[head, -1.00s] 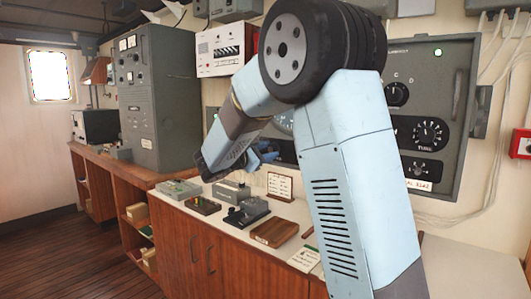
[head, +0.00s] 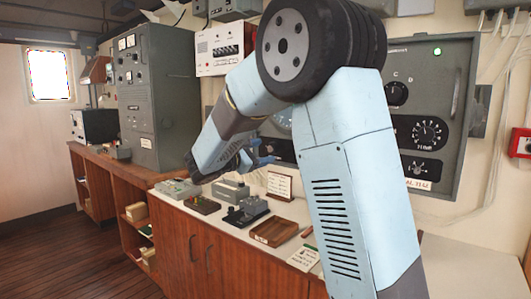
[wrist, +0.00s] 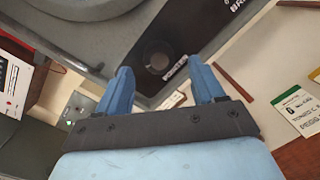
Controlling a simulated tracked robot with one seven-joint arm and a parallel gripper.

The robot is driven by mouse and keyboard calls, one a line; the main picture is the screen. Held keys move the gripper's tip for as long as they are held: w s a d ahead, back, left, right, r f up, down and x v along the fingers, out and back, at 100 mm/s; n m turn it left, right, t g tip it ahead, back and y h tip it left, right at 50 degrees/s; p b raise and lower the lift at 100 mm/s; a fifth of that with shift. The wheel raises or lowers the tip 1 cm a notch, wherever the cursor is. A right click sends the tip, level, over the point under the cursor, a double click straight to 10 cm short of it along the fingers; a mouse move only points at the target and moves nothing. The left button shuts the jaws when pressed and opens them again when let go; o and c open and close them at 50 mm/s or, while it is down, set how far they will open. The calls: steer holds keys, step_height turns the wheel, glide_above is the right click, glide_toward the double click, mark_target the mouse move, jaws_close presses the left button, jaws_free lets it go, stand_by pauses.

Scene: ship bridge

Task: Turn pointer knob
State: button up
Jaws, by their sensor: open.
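My gripper (wrist: 162,82) is open, with its two blue fingers apart and nothing between them. In the wrist view a round dark knob (wrist: 156,58) sits on a black panel marked POWER, just beyond the fingertips and roughly in line with the gap. I cannot tell whether the fingers touch the panel, nor which way the knob points. In the head view my gripper (head: 258,156) is by the lower left of the grey wall unit (head: 462,60). My arm hides much of that unit. Other knobs (head: 396,93) show on its right side.
Below the gripper, the white counter (head: 205,222) holds a telegraph key (head: 246,212), a wooden tray (head: 288,231), several small boxes and a standing card (head: 280,185). A tall grey cabinet (head: 155,95) stands to the left. A red box (head: 521,143) is on the right wall.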

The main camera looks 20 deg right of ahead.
steer(key=v, duration=1.1)
steer(key=s+d+f+m+g+y, duration=0.4)
steer(key=s+d+m+g+y, duration=0.25)
steer(key=s+d, duration=0.85)
steer(key=s+a+f+m+t+y, duration=0.1)
steer(key=s+m+y, duration=0.3)
steer(key=s, duration=0.3)
steer(key=s+a+f+m+t+y, duration=0.2)
steer(key=s+m+y, duration=0.3)
steer(key=s, duration=0.3)
steer(key=shift+s+f+m, duration=0.2)
steer(key=shift+f+m, duration=0.05)
steer(key=shift+m, duration=0.1)
